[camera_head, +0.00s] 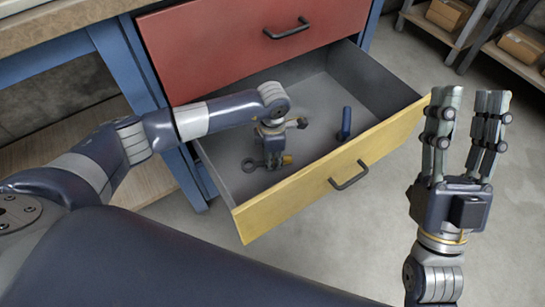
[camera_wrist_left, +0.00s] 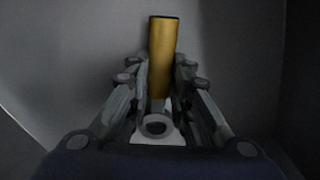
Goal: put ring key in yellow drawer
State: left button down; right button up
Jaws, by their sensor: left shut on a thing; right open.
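The yellow drawer (camera_head: 385,137) is pulled open below a red drawer. My left gripper (camera_head: 273,153) reaches down inside it and is shut on the ring key (camera_head: 250,164), whose dark ring shows to the left of the fingers. A brass-coloured piece (camera_head: 287,160) shows to their right. In the left wrist view, a brass cylinder (camera_wrist_left: 163,55) stands between the fingers, with a small ring (camera_wrist_left: 155,127) nearer the palm; how these join is hidden. Contact with the drawer floor is unclear. My right gripper (camera_head: 467,135) is open and empty, outside the drawer at the right.
A blue cylinder-like object (camera_head: 346,123) stands in the right part of the yellow drawer. The red drawer (camera_head: 245,45) above is shut. A wooden worktop (camera_head: 60,22) is at the upper left. Shelves with cardboard boxes (camera_head: 521,44) stand at the back right. The floor in front is clear.

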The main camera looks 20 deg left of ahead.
pick_arm(q)
jog(key=shift+f, duration=0.1)
jog(key=c, duration=1.4)
grip_release()
jog(key=shift+c, duration=0.2)
pick_arm(e)
jog(key=shift+s+r+t, duration=0.25)
jog(key=shift+s+t, duration=0.05)
jog(key=shift+w, duration=0.1)
pick_arm(q)
notch_tip(320, 180, up, 5)
jog(key=shift+r+p, duration=0.1)
jog(key=shift+p, duration=0.85)
notch_tip(320, 180, up, 7)
jog(key=p, duration=0.2)
pick_arm(e)
jog(key=w+f+g+h, duration=0.1)
jog(key=w+f+g, duration=0.2)
jog(key=f+g, duration=0.2)
jog(key=w+f+g+h, duration=0.2)
jog(key=f+g, duration=0.3)
jog(key=f, duration=0.6)
jog(key=shift+w+d+f+g+h, duration=0.3)
jog(key=shift+w+d+f, duration=0.05)
jog(key=shift+w+d, duration=0.1)
pick_arm(q)
jog(key=shift+r, duration=0.15)
pick_arm(e)
jog(key=shift+f, duration=0.1)
